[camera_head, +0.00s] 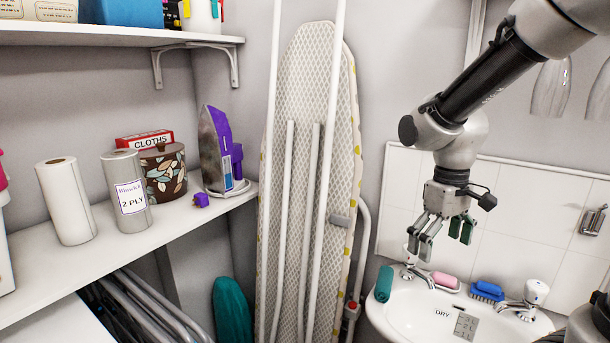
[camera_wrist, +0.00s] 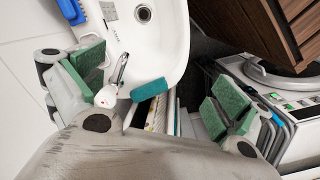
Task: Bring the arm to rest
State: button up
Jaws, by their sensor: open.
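My gripper (camera_head: 445,236) hangs fingers-down from my arm at the right of the head view, above the white sink (camera_head: 410,309). Its green-padded fingers are spread apart with nothing between them. In the wrist view my gripper (camera_wrist: 158,95) is also open, with a pad pair at each side. Below it the sink (camera_wrist: 165,45) shows, with a tap (camera_wrist: 112,80) and a teal roll (camera_wrist: 149,89) at its rim. The teal roll also stands at the sink's left rim in the head view (camera_head: 384,284).
A pink soap (camera_head: 445,280), a blue brush (camera_head: 487,290) and taps line the sink's back. A tall ironing board (camera_head: 305,150) leans left of my arm. The left shelf (camera_head: 110,255) holds an iron (camera_head: 216,150), a patterned pot (camera_head: 165,178) and paper rolls (camera_head: 66,202). Open air separates my arm and shelf.

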jog(key=s+d+r+m+t, duration=0.5)
jog(key=s+d+r, duration=0.3)
jog(key=s+r, duration=0.2)
jog(key=shift+s, duration=1)
jog(key=shift+d, duration=0.1)
